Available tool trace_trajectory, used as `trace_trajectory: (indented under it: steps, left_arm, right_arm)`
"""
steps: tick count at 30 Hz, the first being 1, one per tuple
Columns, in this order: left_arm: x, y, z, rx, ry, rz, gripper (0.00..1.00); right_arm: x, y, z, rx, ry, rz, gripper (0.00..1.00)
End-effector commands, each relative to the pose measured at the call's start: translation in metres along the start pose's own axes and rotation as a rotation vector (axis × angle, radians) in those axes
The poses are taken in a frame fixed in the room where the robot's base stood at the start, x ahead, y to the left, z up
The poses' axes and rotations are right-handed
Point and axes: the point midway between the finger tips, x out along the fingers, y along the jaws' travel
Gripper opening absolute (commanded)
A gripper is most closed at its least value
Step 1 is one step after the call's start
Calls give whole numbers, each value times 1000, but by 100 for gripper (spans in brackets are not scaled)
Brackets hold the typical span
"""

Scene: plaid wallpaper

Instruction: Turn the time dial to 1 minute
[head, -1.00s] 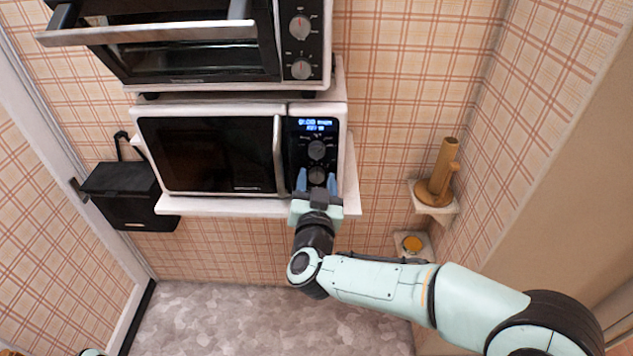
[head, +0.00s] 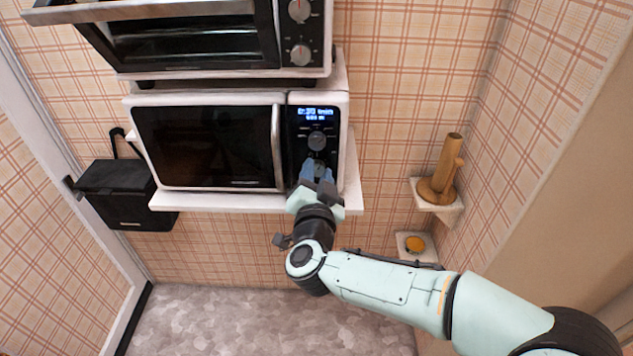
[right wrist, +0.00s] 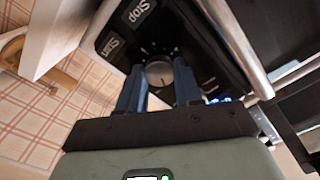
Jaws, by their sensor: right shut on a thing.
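The white microwave (head: 338,120) has a dark control panel with a lit blue display (head: 316,113); its digits are too small to read surely. Below the display is an upper round dial (head: 317,140). A lower dial is mostly hidden behind my right gripper (head: 317,172) in the head view. In the right wrist view, the blue fingers of my right gripper (right wrist: 159,90) are on either side of a silver dial (right wrist: 159,73), shut on it. The gripper is rolled to a tilt. My left gripper is not in view.
A toaster oven (head: 327,40) with its own knobs stands above the microwave. The microwave rests on a white shelf (head: 220,202). A black box (head: 125,190) hangs at left. A wooden holder (head: 440,185) stands on a small shelf at right.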

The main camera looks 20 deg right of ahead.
Motion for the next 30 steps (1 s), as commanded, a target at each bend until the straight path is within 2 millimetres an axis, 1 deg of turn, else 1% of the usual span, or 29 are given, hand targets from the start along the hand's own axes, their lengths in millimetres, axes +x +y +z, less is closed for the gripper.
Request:
trace_trajectory:
  steps: [1,3,15,21,30]
  left_arm:
    - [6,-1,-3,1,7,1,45]
    - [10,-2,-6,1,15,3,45]
    - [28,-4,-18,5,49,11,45]
    - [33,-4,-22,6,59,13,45]
    - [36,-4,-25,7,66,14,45]
  right_arm:
    - [0,2,2,47,1,-1,4]
    - [0,1,3,113,0,-1,4]
    - [0,1,2,446,-1,0,4]
    - [0,1,2,554,-2,1,4]
    - [0,0,1,625,-3,1,4]
